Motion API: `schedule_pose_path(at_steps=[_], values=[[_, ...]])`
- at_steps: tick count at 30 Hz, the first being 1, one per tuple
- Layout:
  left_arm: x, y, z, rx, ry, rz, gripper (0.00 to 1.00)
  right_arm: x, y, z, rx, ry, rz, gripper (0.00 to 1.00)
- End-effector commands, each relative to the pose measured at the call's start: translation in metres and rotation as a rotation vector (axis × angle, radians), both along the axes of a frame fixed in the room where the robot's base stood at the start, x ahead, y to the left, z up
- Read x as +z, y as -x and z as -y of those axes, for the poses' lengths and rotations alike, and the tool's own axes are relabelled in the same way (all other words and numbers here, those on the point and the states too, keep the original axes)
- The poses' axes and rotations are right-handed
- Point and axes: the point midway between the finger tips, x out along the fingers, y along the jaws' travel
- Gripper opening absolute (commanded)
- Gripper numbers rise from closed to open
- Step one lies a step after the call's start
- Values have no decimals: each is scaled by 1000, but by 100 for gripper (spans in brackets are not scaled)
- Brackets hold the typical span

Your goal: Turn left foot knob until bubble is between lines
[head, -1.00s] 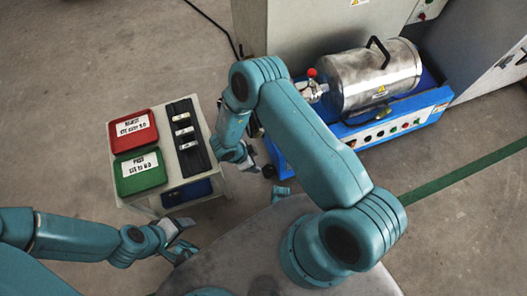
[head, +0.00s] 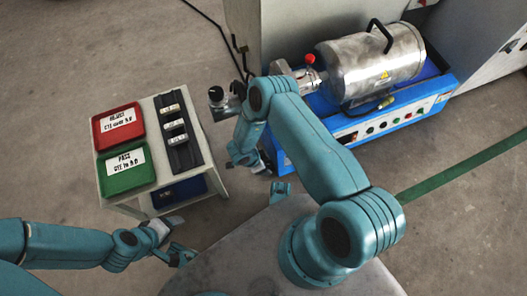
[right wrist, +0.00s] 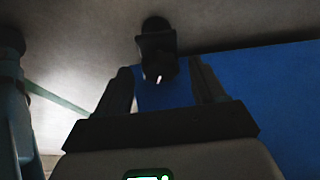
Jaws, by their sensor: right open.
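The blue base (head: 370,132) of the machine carries a shiny metal drum (head: 370,68). In the right wrist view, a dark foot knob (right wrist: 157,45) sits ahead of the fingers, beside the blue side of the base (right wrist: 265,85). My right gripper (right wrist: 162,78) is open, with one finger on each side of the line to the knob; contact cannot be told. In the head view, my right gripper (head: 259,166) is low at the base's left end, and the knob is not clearly visible there. My left gripper (head: 178,240) looks open and empty, near the small table. I cannot make out the bubble or its lines.
A small table (head: 130,203) at left holds a red tray (head: 118,128), a green tray (head: 127,170) and a black rack (head: 183,140) with light pieces. A dark round-topped fixture (head: 216,95) stands between the table and machine. Open floor lies at upper left.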

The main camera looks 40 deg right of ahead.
Motion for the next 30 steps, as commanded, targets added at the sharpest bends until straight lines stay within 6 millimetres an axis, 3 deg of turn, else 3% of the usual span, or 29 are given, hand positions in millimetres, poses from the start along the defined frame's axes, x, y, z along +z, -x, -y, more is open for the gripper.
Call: schedule_pose_path(at_steps=[11, 15, 16, 21, 30], values=[[-2, -3, -1, 1, -2, 9, 69, -5, 1, 3, 0, 0, 0, 66], [-2, -3, 0, 1, -2, 9, 69, -5, 1, 3, 0, 0, 0, 20], [-2, -3, 0, 1, -2, 9, 69, -5, 1, 3, 0, 0, 0, 13], [-2, -2, 0, 1, -2, 8, 69, -5, 1, 2, 31, 0, -1, 14], [1, 0, 0, 0, 0, -1, 69, -5, 5, 2, 314, 0, -2, 14]])
